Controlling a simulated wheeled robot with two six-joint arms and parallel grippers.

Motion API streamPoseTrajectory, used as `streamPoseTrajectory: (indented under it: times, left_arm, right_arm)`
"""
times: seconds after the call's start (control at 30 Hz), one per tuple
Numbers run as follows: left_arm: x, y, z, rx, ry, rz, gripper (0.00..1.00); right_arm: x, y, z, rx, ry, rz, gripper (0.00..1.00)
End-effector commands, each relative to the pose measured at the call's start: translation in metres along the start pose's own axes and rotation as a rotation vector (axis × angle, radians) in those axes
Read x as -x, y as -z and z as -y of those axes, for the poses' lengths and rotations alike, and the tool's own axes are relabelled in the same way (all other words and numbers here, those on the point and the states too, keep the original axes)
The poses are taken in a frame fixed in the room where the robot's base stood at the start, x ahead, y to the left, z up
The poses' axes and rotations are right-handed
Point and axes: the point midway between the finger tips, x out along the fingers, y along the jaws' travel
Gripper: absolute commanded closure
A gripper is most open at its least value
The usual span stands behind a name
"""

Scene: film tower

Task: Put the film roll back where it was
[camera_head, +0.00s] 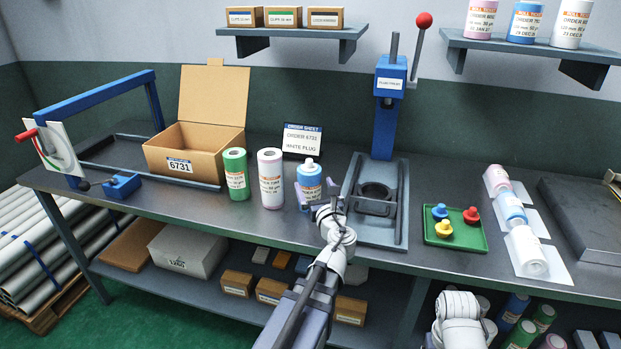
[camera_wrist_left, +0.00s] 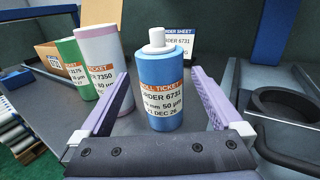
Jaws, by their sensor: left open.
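A blue film roll (camera_head: 310,176) with a white plug in its top stands upright on the bench, left of the blue press (camera_head: 387,125). Its label in the left wrist view (camera_wrist_left: 162,95) reads order 6731. My left gripper (camera_head: 317,192) is open, with one finger on either side of this roll; I cannot tell whether they touch it. A green roll (camera_head: 236,174) and a pale pink roll (camera_head: 270,178) stand to its left. An open cardboard box (camera_head: 197,150) marked 6731 is behind them. My right gripper is not in view; only part of that arm shows at the bottom.
An order sheet (camera_head: 302,140) reading order 6731, white plug, stands behind the rolls. A green tray (camera_head: 456,232) holds blue, red and yellow plugs. Three rolls lie on white sheets (camera_head: 548,262) to the right. Shelves (camera_head: 290,35) hang above the bench.

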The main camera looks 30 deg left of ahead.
Motion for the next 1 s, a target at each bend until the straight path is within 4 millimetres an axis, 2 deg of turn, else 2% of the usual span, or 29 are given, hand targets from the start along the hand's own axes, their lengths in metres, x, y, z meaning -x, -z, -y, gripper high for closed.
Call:
streamPoseTrajectory:
  times: [0.03, 0.2, 0.63, 0.77, 1.0]
  left_arm:
    - [0.01, 0.0, -0.001, 0.0, 0.001, 0.0, 0.0]
    - [0.023, 0.0, 0.0, 0.0, 0.0, 0.0, 0.0]
    - [0.025, 0.0, 0.0, 0.0, -0.001, 0.0, 0.0]
    - [0.017, 0.0, 0.001, 0.0, -0.001, 0.0, 0.0]
    - [-0.024, 0.0, 0.002, 0.0, -0.003, 0.0, 0.0]
  right_arm:
    - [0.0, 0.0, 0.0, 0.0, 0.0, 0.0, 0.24]
    - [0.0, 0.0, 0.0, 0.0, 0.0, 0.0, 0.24]
    - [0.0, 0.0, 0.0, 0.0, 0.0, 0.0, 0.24]
    - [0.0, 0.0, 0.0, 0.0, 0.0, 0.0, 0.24]
    - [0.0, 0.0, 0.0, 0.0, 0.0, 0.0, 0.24]
